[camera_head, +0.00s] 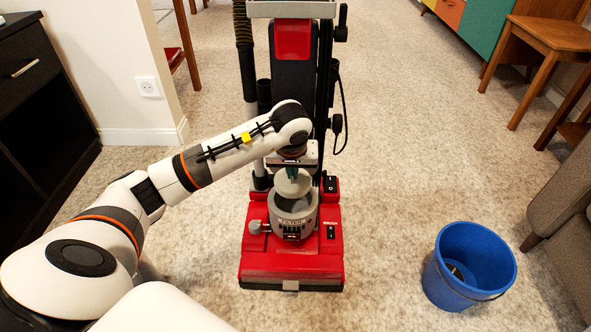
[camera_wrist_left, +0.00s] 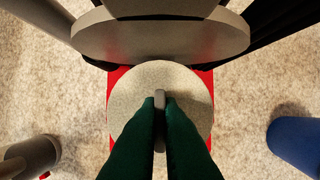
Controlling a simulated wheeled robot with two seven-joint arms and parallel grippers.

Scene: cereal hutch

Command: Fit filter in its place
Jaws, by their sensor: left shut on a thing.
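The filter is a pale, speckled round disc (camera_wrist_left: 160,80) with a grey tab (camera_wrist_left: 159,122) standing up from it. My left gripper (camera_wrist_left: 160,100) has green fingers shut on that tab. In the head view the gripper (camera_head: 292,172) points down over the red vacuum cleaner (camera_head: 265,262), and the pale filter (camera_head: 293,186) is under its fingers. The grey round housing marked FILTER (camera_head: 293,222) stands open at the top, just below the disc. I cannot tell whether the disc touches its rim. My right gripper is not in view.
A thick grey disc-shaped part (camera_wrist_left: 160,42) stands close beyond the filter in the left wrist view. The vacuum's dark upright body (camera_head: 295,80) rises behind. A blue bucket (camera_head: 450,285) stands on the carpet at right. A black cabinet (camera_head: 40,120) is at left.

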